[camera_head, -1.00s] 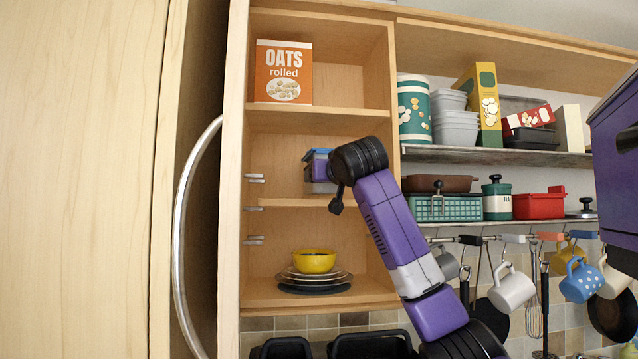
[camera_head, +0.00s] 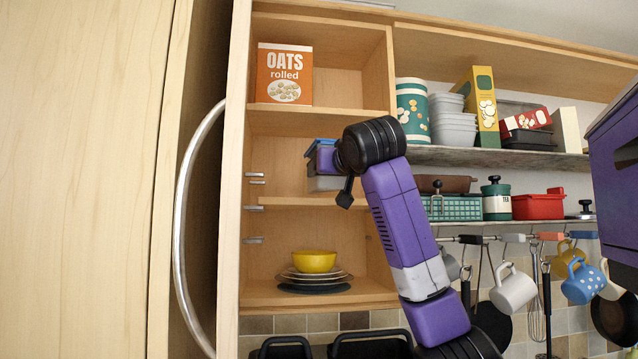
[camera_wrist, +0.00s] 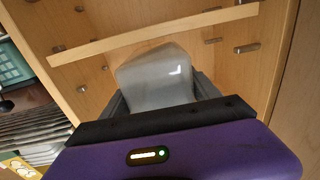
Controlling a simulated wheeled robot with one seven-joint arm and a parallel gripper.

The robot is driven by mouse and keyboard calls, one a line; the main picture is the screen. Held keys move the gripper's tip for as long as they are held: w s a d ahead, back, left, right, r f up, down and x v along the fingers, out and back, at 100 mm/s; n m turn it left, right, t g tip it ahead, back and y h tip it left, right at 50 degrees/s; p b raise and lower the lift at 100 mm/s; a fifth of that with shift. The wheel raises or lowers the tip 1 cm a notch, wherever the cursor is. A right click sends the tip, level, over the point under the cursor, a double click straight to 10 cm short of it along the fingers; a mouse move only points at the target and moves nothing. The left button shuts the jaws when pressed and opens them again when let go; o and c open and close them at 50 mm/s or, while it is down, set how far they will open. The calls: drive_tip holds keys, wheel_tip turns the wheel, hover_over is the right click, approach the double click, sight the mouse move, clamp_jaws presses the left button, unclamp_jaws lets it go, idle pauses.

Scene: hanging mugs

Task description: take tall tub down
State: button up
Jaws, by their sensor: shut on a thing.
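In the wrist view the pale tub (camera_wrist: 155,78) sits between the two dark fingers. My gripper (camera_wrist: 165,98) is shut on it. The tub is in front of the cabinet opening, tilted a little in the wrist view. I cannot tell if it touches the shelf.
The middle shelf (camera_head: 290,201) is otherwise bare. An oats box (camera_head: 285,76) stands on the shelf above. A yellow bowl (camera_head: 314,262) on stacked plates (camera_head: 300,276) is below. The open cabinet door with its handle (camera_head: 183,230) is on the left. Mugs (camera_head: 513,289) hang at right.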

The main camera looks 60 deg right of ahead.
drive_tip(key=b+v, duration=0.3)
drive_tip(key=v, duration=0.7)
drive_tip(key=shift+w+a, duration=0.15)
drive_tip(key=shift+w, duration=0.1)
idle(0.4)
